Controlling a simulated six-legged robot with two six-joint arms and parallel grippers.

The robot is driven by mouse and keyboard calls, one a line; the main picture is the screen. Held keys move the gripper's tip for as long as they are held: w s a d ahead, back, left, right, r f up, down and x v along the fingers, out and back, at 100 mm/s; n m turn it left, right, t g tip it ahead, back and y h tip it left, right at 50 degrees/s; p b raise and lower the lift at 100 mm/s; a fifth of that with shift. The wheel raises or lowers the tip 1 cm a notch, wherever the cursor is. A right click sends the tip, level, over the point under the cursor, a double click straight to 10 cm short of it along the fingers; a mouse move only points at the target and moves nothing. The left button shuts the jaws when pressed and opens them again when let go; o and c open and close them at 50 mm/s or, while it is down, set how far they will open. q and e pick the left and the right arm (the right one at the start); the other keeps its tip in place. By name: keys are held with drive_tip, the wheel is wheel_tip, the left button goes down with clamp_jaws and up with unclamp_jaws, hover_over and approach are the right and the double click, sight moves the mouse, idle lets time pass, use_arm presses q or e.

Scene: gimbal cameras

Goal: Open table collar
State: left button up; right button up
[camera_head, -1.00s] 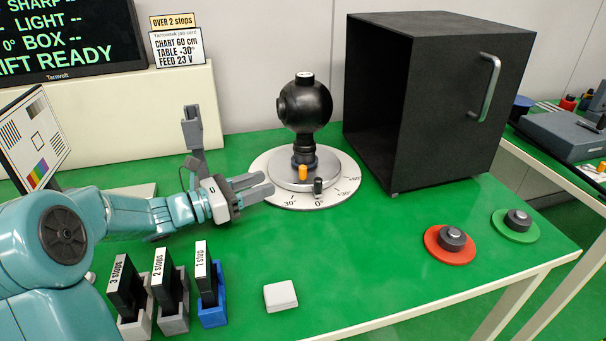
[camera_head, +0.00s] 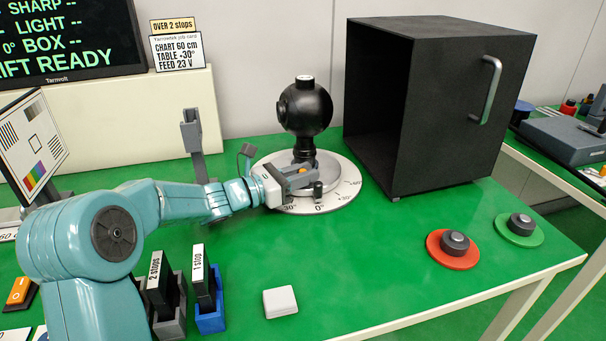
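The round turntable (camera_head: 345,190) has a white scale ring with degree marks and a pale disc. A black ball-shaped device (camera_head: 305,107) stands on it. A short black peg (camera_head: 318,187) stands just right of the fingertips, near the 0° mark. My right gripper is not in view.
A black open-fronted box (camera_head: 440,110) with a handle stands right of the turntable. Slotted filter holders (camera_head: 210,312), a white block (camera_head: 280,301), a red-based button (camera_head: 453,245) and a green-based button (camera_head: 520,225) are in front. The green table between is clear.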

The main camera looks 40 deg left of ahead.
use_arm(q)
clamp_jaws()
drive_tip(key=shift+w+d+f+n+y+b, duration=0.1)
drive_tip(key=shift+d+f+n+y+b, duration=0.15)
drive_tip(key=shift+y+b, duration=0.55)
drive_tip(key=shift+w+d+r+n+t+b, duration=0.1)
drive_tip(key=shift+r+n+t+b, duration=0.1)
drive_tip(key=shift+n+t+b, duration=0.2)
drive_tip(key=o, duration=0.6)
unclamp_jaws()
